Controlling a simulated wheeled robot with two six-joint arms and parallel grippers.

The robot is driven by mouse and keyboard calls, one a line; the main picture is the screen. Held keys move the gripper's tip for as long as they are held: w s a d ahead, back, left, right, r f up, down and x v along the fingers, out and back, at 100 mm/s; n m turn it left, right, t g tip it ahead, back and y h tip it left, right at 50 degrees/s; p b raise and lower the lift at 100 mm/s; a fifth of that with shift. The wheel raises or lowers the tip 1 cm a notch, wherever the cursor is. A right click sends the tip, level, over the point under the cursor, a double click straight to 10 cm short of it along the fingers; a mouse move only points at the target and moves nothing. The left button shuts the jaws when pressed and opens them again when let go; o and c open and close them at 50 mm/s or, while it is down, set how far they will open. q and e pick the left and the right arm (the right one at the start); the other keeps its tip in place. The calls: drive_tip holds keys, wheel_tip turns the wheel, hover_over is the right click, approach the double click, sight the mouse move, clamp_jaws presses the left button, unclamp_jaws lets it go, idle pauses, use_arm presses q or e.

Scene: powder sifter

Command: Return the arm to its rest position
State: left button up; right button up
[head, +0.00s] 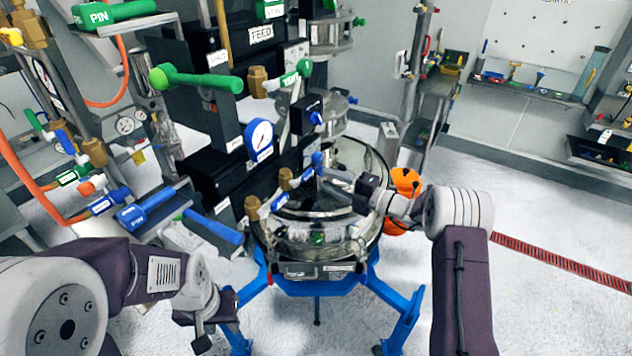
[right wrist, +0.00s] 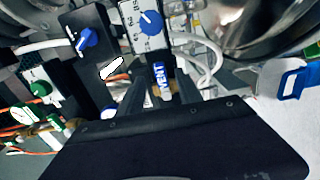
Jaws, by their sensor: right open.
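My left arm (head: 150,272) comes in from the lower left. Its gripper (head: 212,328) hangs low in front of the machine, left of the vessel; its fingertips are too unclear to judge.
A long green lever (head: 195,79) sticks out above. Blue legs (head: 405,318) carry the vessel. An orange object (head: 405,183) stands behind my right wrist.

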drive_tip(key=shift+v, duration=0.95)
drive_tip(key=shift+a+f, duration=0.1)
